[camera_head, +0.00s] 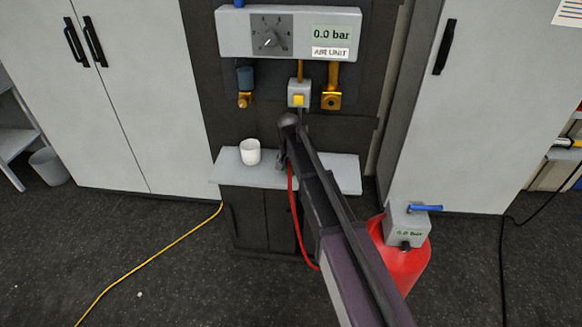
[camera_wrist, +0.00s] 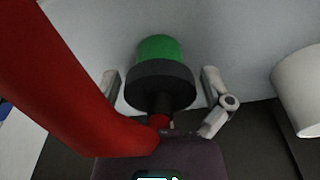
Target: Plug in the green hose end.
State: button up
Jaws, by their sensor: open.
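In the wrist view the green hose end (camera_wrist: 157,50) has a green tip, a wide dark collar and a red hose (camera_wrist: 85,80) running from it. It appears to lie against the pale shelf surface. My gripper (camera_wrist: 160,80) is open, with one finger on each side of the collar; I cannot tell whether they touch it. In the head view my arm hides the gripper and hose end, and the red hose (camera_head: 293,205) hangs below the shelf. The air unit (camera_head: 290,33) reads 0.0 bar. Below it are a blue-topped fitting (camera_head: 245,80), a yellow-button block (camera_head: 299,95) and a brass fitting (camera_head: 332,95).
A white cup (camera_head: 250,151) stands on the shelf (camera_head: 228,172), left of my arm. A yellow cable (camera_head: 150,260) crosses the floor.

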jog(key=c, duration=0.9)
jog(key=shift+r, duration=0.15)
jog(key=shift+c, duration=0.2)
notch_tip(320, 180, up, 2)
jog(key=shift+r+p, duration=0.1)
jog(key=shift+p, duration=1.15)
jog(key=shift+r+p, duration=0.8)
jog(key=shift+p, duration=0.05)
jog(key=s, duration=1.6)
jog(key=shift+d+r+p, duration=0.4)
jog(key=shift+r, duration=0.05)
jog(key=shift+r, duration=0.1)
notch_tip(320, 180, up, 3)
jog(key=p, duration=0.3)
jog(key=shift+r, duration=0.1)
jog(key=shift+d, duration=0.15)
